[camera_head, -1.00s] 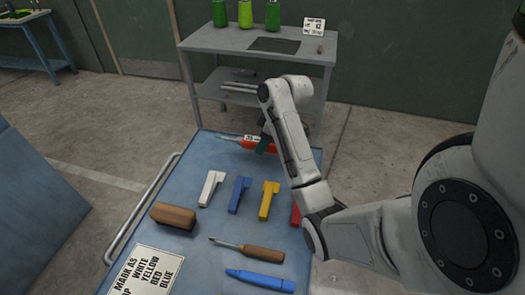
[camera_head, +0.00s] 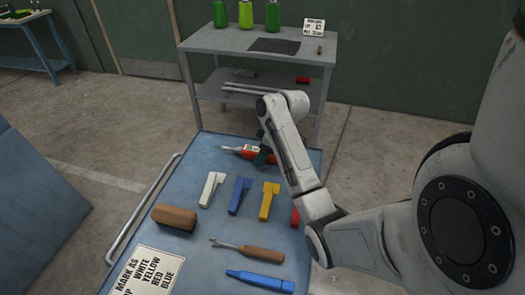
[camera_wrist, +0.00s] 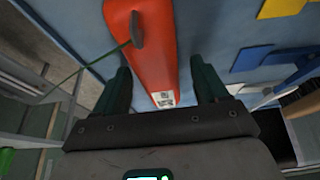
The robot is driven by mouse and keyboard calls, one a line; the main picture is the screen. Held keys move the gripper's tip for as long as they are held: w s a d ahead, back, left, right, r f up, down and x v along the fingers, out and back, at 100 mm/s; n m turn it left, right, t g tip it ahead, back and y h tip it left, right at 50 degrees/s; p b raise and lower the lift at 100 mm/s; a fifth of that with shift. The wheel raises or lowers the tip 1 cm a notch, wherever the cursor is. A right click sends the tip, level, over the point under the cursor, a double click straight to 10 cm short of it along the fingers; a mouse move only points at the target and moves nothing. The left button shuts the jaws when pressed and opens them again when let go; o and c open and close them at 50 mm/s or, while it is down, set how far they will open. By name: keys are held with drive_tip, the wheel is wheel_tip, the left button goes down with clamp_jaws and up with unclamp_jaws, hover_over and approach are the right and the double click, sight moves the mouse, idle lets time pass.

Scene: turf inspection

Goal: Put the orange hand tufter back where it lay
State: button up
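The orange hand tufter (camera_head: 243,151) is at the far end of the blue cart top (camera_head: 190,160) and appears to lie on it. Its pale tip points left, and my wrist partly hides its right end. In the wrist view, the tufter's orange body (camera_wrist: 150,45) reaches in from the top, with a small label at its near end and a dark lever on its side. My gripper (camera_wrist: 163,78) is open, with a dark green finger on each side of the tufter and blue surface showing between. In the head view, my gripper (camera_head: 263,156) is over the tufter's right end.
A brown block (camera_head: 174,217), a wooden-handled tool (camera_head: 250,250) and a blue marker-like tool (camera_head: 260,280) lie closer. A grey shelf table (camera_head: 225,45) stands behind.

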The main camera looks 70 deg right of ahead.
drive_tip(key=p+v, duration=0.3)
drive_tip(key=v, duration=0.7)
drive_tip(key=shift+r+p, duration=0.2)
drive_tip(key=shift+p, duration=0.1)
drive_tip(key=shift+p+v, duration=0.95)
drive_tip(key=shift+p, duration=0.05)
drive_tip(key=shift+d, duration=0.1)
